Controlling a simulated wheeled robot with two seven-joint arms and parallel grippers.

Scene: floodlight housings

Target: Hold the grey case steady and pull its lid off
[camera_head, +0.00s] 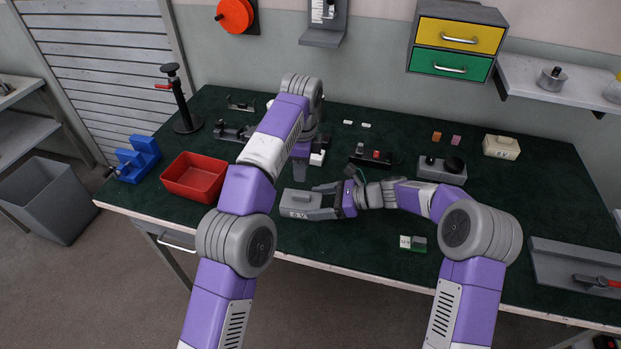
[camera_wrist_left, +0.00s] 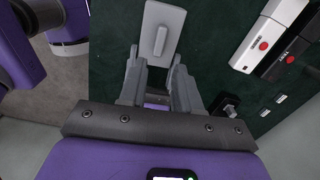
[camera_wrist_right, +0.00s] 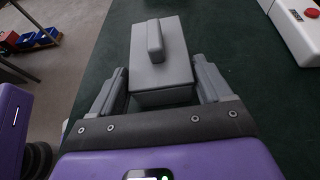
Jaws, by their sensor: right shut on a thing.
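The grey case (camera_head: 296,206) lies on the dark green bench top near its front edge, left of centre. Its lid, seated on top, has a raised bar handle and shows in the right wrist view (camera_wrist_right: 176,52) and the left wrist view (camera_wrist_left: 172,22). My right gripper (camera_head: 318,202) comes from the right and is shut on the case, one finger along each side. My left gripper (camera_head: 300,172) points down just above and behind the case. Its fingers are apart with nothing between them in the left wrist view (camera_wrist_left: 157,68); they are not on the handle.
A red bin (camera_head: 194,178) and a blue holder (camera_head: 138,158) stand to the left. Behind are a dark fixture with a red button (camera_head: 370,156), a grey box with a black knob (camera_head: 442,170) and a cream case (camera_head: 501,147). A small green-and-white block (camera_head: 412,243) lies in front right.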

